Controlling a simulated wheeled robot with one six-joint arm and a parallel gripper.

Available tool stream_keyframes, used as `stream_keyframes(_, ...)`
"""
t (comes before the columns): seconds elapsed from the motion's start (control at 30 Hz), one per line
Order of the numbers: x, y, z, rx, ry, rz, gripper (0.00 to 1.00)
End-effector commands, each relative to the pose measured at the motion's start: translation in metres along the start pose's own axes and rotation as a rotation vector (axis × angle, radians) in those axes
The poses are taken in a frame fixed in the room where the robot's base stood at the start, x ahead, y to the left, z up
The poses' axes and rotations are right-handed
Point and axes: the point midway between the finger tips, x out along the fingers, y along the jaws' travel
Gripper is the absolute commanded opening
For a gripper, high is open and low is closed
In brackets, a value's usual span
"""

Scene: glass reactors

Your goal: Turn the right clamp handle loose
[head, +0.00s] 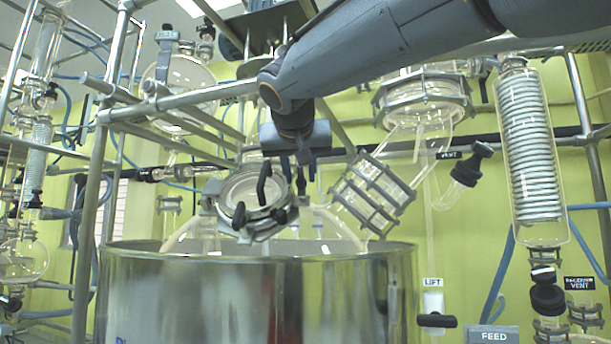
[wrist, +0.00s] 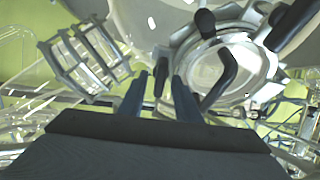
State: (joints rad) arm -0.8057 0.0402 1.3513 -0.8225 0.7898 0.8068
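A round clamped port (head: 245,190) with a metal ring sits above the steel vessel. A bent black handle (head: 263,184) stands across its face. Black knobs show at its lower left (head: 239,215) and lower right (head: 280,215). I cannot tell for certain which is the right clamp handle. The wrist view is turned over: there the bent handle (wrist: 224,75) is right of my fingers, one knob (wrist: 205,22) above it, another (wrist: 291,24) at upper right.
A flanged glass neck (head: 372,195) slants close to the right of my gripper. The steel vessel (head: 260,290) lies below. Metal frame bars (head: 170,100) cross at left, and a coil condenser (head: 530,150) stands at right.

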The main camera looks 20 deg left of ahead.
Motion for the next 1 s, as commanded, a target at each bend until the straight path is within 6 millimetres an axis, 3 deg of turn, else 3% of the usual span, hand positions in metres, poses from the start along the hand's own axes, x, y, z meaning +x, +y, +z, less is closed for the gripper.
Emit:
stream_keyframes(0.43, -0.065, -0.001, 0.001, 0.000, 0.002, -0.004, 0.30)
stream_keyframes(1.0, -0.072, 0.000, 0.000, 0.000, 0.001, -0.001, 0.30)
